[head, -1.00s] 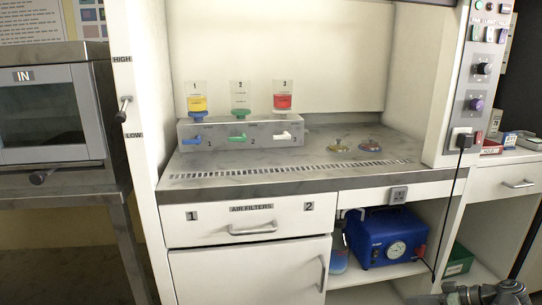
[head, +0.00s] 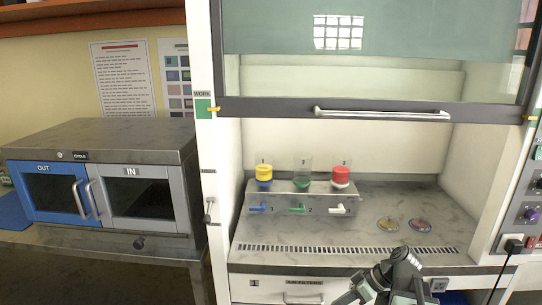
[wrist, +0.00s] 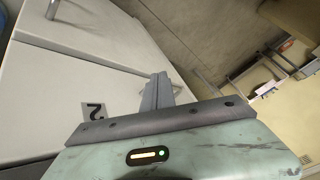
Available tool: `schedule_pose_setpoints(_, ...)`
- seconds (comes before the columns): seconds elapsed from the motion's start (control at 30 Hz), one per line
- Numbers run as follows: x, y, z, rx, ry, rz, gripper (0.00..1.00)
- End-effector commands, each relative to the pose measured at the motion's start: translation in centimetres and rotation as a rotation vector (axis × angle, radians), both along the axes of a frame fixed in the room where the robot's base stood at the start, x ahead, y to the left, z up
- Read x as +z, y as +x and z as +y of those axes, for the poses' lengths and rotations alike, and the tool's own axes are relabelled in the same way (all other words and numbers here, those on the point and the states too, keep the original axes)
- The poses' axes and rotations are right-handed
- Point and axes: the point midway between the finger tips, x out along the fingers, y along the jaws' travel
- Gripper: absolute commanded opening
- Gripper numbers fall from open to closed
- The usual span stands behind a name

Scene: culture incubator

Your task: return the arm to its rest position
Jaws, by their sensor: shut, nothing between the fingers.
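My gripper (wrist: 159,88) shows in the wrist view with its grey fingers closed together and nothing between them. In the head view part of my arm (head: 395,278) stands at the bottom right, in front of the workbench edge. I cannot tell there how the fingers stand.
The hood's glass sash (head: 370,50) is partly raised over the worktop (head: 330,222). A valve manifold (head: 300,207) bears yellow, green and red cups. A pass-through box (head: 125,150) with IN and OUT doors stands left.

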Motion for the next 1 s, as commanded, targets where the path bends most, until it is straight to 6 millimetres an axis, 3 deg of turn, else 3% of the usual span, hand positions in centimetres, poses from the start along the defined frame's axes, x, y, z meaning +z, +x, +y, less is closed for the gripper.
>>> schedule_pose_setpoints(0.03,3.5,-0.2,2.2,0.019,-0.032,0.031,0.0)
schedule_pose_setpoints(0.2,7.1,-1.0,7.2,0.007,-0.172,0.145,0.0)
schedule_pose_setpoints(0.4,10.5,-2.2,10.4,-0.116,-0.37,0.253,0.0)
schedule_pose_setpoints(0.47,11.0,-2.4,10.2,-0.21,-0.446,0.285,0.0)
schedule_pose_setpoints(0.57,9.6,-2.3,7.8,-0.412,-0.543,0.328,0.0)
schedule_pose_setpoints(0.7,9.3,-1.9,5.2,-0.664,-0.614,0.365,0.0)
schedule_pose_setpoints(0.83,9.3,-1.6,4.6,-0.805,-0.61,0.395,0.0)
schedule_pose_setpoints(1.0,9.3,-1.6,4.5,-0.842,-0.602,0.408,0.0)
